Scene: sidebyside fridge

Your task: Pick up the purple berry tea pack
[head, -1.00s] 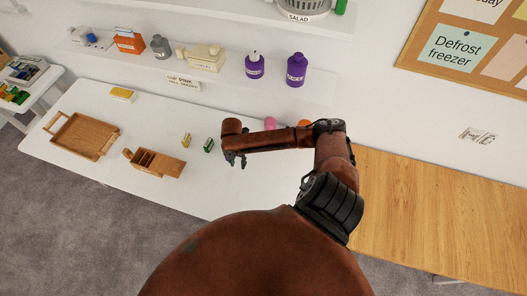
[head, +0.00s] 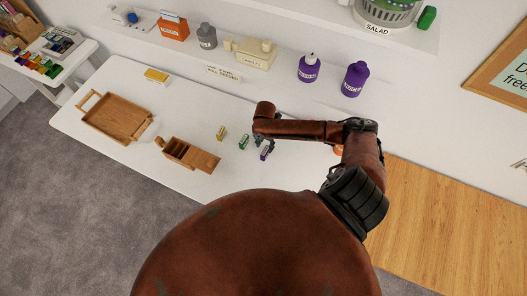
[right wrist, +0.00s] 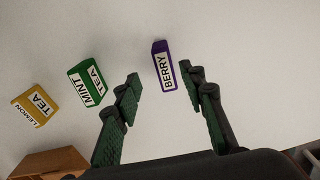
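The purple berry tea pack (right wrist: 163,68) shows in the right wrist view, with its white BERRY label facing the camera. It lies ahead of my right gripper (right wrist: 165,88), roughly between the lines of the two fingers, and appears apart from them. That gripper is open and empty. In the head view the purple pack (head: 265,154) shows just below the right gripper (head: 263,144) on the white table. My left gripper is not in view.
A green mint tea pack (right wrist: 88,83) and a yellow lemon tea pack (right wrist: 36,104) stand left of the berry pack. A wooden box (head: 190,155) and a wooden tray (head: 116,118) are further left on the table. A shelf with purple bottles (head: 354,80) runs behind.

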